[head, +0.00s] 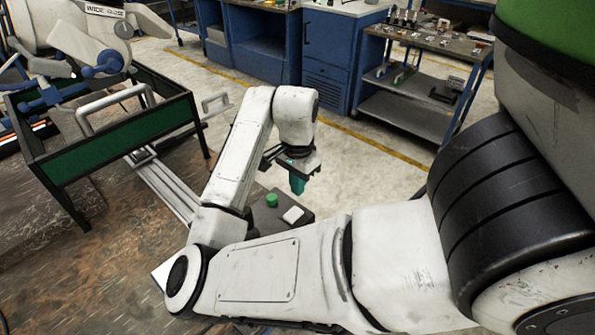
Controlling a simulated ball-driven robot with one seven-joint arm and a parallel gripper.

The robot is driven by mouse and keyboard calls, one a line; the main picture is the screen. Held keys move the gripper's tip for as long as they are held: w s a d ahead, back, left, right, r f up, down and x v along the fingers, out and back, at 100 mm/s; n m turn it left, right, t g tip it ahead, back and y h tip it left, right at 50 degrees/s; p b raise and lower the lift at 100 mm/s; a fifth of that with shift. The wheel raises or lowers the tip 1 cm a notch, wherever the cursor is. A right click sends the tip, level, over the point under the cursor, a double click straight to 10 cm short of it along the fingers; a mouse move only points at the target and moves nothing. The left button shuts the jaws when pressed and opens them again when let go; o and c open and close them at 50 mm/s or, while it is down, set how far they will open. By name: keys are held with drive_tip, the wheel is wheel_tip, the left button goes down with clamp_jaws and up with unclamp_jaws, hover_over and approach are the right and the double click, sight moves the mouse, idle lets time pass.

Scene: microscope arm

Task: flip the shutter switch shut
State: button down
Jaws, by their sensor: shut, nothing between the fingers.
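My gripper (297,185) points down at the end of my bent white arm, with its teal fingers together and nothing seen between them. It hangs above and a little right of a dark control box (262,225), apart from it. A round green button (271,200) and a white square piece (293,214) sit on this box. My arm hides part of the box. A white jointed machine (70,38) with blue knobs (104,66) stands at the upper left, with a label reading "WIDE CLOSE" (104,10). I cannot tell which part is the shutter switch.
A dark-framed green-sided cart or tray (105,150) with grey handles stands at the left on a worn brown surface (85,265). Blue cabinets (340,50) and a shelf bench (415,105) stand at the back. The pale floor (370,170) right of my gripper is clear.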

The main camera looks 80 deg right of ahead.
sight(297, 209)
drive_tip(key=shift+f+p, duration=0.35)
drive_tip(key=shift+f, duration=2.8)
drive_tip(key=shift+s+f, duration=0.1)
drive_tip(key=shift+f, duration=0.1)
drive_tip(key=shift+r, duration=0.1)
drive_tip(key=shift+w+a+r, duration=0.25)
drive_tip(key=shift+w+a, duration=0.15)
drive_tip(key=shift+a, duration=0.2)
drive_tip(key=shift+r, duration=0.1)
